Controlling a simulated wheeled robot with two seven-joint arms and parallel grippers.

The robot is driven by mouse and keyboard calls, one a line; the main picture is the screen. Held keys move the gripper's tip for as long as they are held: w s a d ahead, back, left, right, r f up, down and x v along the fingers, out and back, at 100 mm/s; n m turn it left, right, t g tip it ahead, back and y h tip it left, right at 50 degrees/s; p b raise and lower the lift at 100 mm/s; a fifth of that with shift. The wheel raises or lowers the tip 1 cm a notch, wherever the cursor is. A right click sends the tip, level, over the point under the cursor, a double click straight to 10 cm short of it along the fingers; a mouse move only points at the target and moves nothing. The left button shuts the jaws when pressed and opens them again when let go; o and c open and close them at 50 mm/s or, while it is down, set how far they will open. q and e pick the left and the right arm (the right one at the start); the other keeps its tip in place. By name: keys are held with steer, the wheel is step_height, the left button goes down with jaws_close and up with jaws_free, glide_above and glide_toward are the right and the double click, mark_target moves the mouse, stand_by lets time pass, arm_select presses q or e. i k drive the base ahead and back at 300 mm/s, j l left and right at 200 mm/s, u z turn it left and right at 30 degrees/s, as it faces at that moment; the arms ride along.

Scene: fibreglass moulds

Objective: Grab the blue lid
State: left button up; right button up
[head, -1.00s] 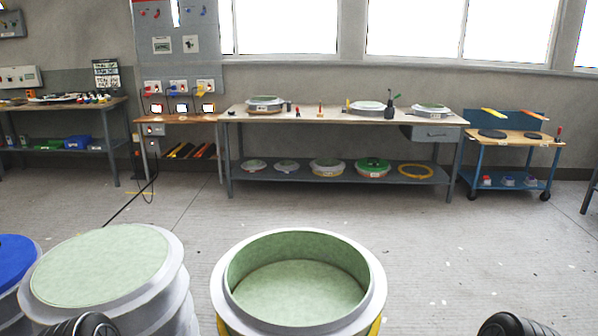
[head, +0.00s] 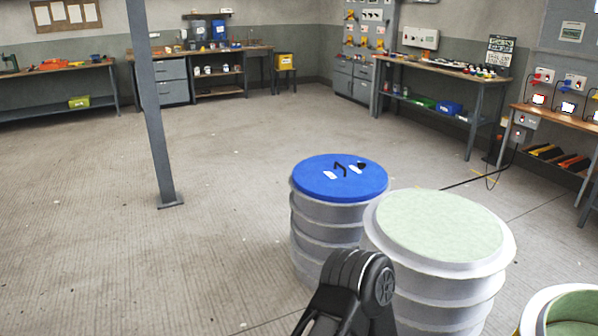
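The blue lid (head: 320,183) lies on top of a grey ribbed barrel-shaped mould (head: 310,235) near the middle of the head view. It has a small black handle, a dark knob and two white labels on its top. A black part of my arm shows at the bottom centre, in front of the moulds and below the lid, apart from it. Neither gripper's fingers can be seen.
A mould with a pale green top (head: 440,228) stands close at the lid's right. An open green-lined mould (head: 568,312) is at the bottom right corner. A grey post (head: 153,110) stands at left. Workbenches (head: 440,72) line the walls. The floor (head: 120,250) at left is clear.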

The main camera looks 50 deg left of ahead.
mark_target(333, 178)
steer(key=u, duration=1.45)
steer(key=i+j+u, duration=0.3)
steer(key=i, duration=0.15)
steer(key=i+j+u, duration=0.15)
steer(key=i+u, duration=0.5)
steer(key=i, duration=0.25)
steer(key=i+j+z, duration=0.1)
steer(key=i, duration=0.7)
steer(key=i+j+z, duration=0.1)
steer(key=i, duration=0.65)
steer(key=i+z, duration=0.7)
steer(key=z, duration=0.2)
steer(key=i+j+z, duration=0.25)
steer(key=z, duration=0.15)
steer(key=i+j+z, duration=0.3)
steer(key=z, duration=0.15)
steer(key=i+j+z, duration=0.45)
steer(key=k+l, duration=0.05)
